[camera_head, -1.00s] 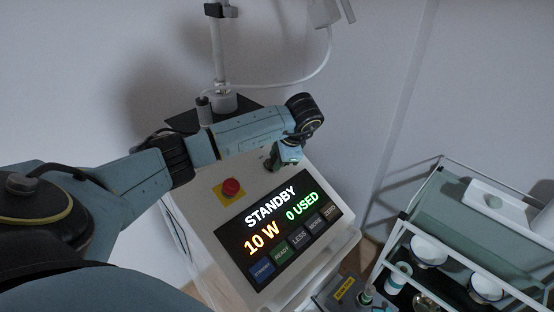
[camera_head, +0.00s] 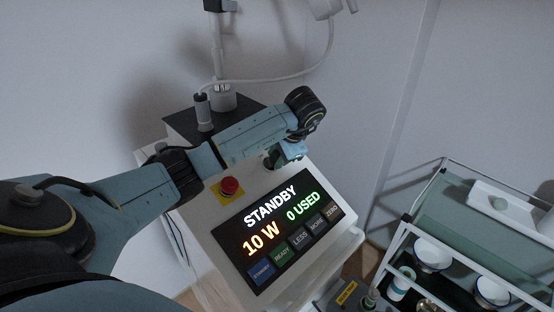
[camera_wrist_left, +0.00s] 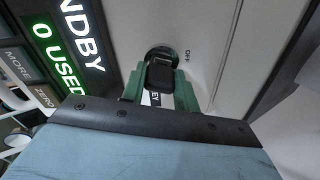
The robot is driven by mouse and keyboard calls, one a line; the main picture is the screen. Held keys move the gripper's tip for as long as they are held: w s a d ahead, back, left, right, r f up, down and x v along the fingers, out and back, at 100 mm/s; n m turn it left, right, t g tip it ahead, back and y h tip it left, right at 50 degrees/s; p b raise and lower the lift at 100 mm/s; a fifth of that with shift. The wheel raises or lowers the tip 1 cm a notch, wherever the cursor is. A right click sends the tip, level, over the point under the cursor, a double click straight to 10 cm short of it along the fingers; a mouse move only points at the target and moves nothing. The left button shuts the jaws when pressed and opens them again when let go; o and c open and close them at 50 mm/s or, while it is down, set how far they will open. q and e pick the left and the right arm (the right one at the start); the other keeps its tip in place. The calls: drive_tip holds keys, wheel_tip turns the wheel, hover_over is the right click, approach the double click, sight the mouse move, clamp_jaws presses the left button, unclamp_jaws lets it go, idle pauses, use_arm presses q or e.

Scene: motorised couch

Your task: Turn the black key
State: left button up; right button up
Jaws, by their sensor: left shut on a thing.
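The black key (camera_wrist_left: 160,80) sits in a round dark lock on the white console panel (camera_wrist_left: 212,35), with part of a printed label beside it. My left gripper (camera_wrist_left: 160,88) is shut on the key, one green finger on each side of it. In the head view my left gripper (camera_head: 270,162) is at the panel's upper right, above the display (camera_head: 278,232), and the key is hidden there. The display reads STANDBY, 10 W and 0 USED. My right gripper is not in view.
A red button on a yellow plate (camera_head: 229,187) is left of the display, close under my left arm. A shelved trolley (camera_head: 400,230) with white bowls stands at the right. A pole with a hose (camera_head: 218,50) rises behind the console.

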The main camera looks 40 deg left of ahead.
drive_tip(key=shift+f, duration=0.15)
use_arm(q)
drive_tip(key=o, duration=1)
